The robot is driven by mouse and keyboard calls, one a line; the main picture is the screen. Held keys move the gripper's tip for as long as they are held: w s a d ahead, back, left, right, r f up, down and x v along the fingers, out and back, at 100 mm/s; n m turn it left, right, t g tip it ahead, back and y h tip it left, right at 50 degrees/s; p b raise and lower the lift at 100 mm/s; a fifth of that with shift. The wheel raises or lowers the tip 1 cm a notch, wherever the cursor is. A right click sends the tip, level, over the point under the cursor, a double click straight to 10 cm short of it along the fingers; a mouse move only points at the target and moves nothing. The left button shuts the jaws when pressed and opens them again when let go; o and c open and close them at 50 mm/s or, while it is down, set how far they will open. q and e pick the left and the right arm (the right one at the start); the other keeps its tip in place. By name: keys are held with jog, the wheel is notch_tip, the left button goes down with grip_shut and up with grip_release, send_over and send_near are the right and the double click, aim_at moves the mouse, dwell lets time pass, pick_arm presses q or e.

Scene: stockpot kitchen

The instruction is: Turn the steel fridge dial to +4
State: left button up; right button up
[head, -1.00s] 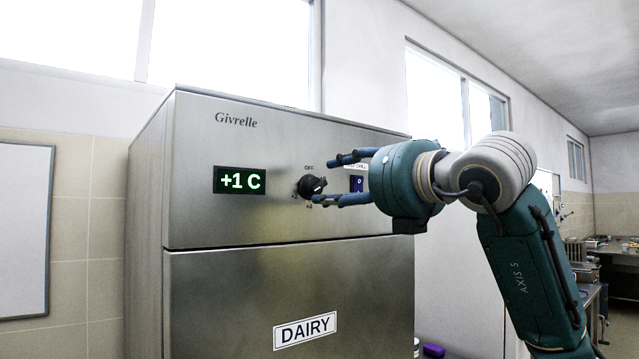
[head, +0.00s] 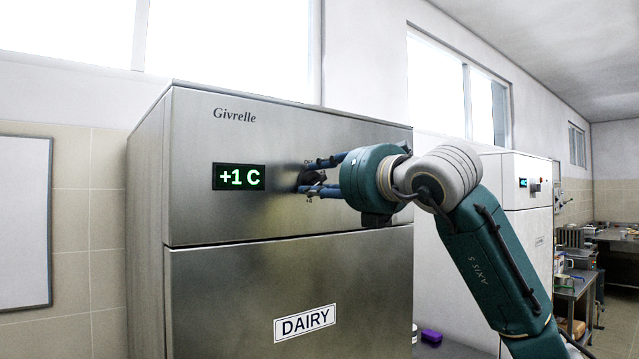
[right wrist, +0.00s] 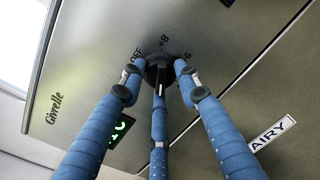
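The steel fridge (head: 230,215) stands in the middle of the head view, with a green display (head: 239,177) reading +1 C. Its black round dial (head: 313,178) is right of the display, mostly covered by my right gripper (head: 306,178). In the right wrist view the dial (right wrist: 158,68) sits between the blue fingertips of my right gripper (right wrist: 157,72), one at each side and one below. OFF, 8 and 6 marks show around it. I cannot tell whether the fingertips press on the dial. My left gripper is not in view.
A sign reading DAIRY (head: 304,323) is on the lower door. A white fridge (head: 525,190) with its own display stands further right, behind my right arm. A steel bench (head: 580,285) is at the far right. A whiteboard (head: 25,225) hangs at left.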

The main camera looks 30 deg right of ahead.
jog(key=shift+w+f, duration=0.1)
jog(key=shift+f, duration=0.2)
jog(key=shift+c, duration=0.2)
